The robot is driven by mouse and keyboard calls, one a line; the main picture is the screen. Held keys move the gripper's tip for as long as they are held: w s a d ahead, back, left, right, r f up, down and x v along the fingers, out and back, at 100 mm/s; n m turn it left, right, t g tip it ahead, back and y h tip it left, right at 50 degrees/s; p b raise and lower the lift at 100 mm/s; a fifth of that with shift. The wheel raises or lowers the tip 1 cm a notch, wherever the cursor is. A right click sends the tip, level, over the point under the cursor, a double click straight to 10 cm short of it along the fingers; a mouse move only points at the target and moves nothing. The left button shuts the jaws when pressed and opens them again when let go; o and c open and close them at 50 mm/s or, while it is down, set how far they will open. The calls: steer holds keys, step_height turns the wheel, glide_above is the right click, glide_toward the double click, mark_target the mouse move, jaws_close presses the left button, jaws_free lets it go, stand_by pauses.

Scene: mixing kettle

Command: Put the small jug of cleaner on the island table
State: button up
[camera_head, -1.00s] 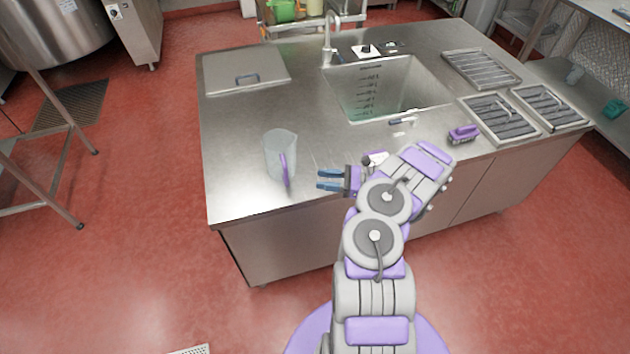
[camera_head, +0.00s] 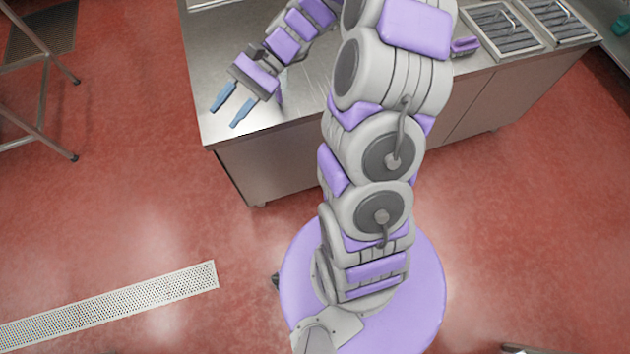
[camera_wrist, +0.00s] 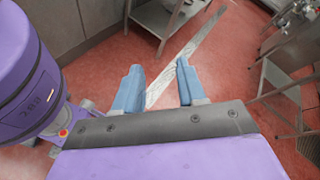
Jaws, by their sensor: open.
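My gripper (camera_head: 232,108) is open and empty, with its two blue fingers apart above the near left corner of the steel island table (camera_head: 213,55). The open fingers also show in the wrist view (camera_wrist: 160,68), with nothing between them and red floor beyond. No jug of cleaner can be made out in either current view. A small purple piece shows just behind my gripper on the table; it may be the handle of the clear jug, whose body my arm hides. My arm also covers much of the table top.
Slotted trays (camera_head: 503,30) sit at the table's right, with a purple brush (camera_head: 465,46) beside them. A steel frame stand (camera_head: 40,75) is at the left. A floor drain (camera_head: 110,305) runs across the clear red floor at lower left.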

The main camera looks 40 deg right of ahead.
steer(key=s+a+r+n+g+h, duration=0.1)
steer(key=s+a+r+n+h, duration=0.2)
steer(key=s, duration=0.4)
steer(key=s+a+n+g+h, duration=0.1)
steer(key=s+n+h, duration=0.25)
steer(key=s, duration=0.35)
steer(key=s+d+n+t+h, duration=0.2)
steer(key=s+d+h, duration=0.4)
steer(key=s, duration=0.5)
steer(key=shift+s+d+r+n+t+h, duration=0.25)
steer(key=shift+d+n+t+h, duration=0.15)
steer(key=shift+d+n, duration=0.35)
steer(key=shift+a, duration=0.15)
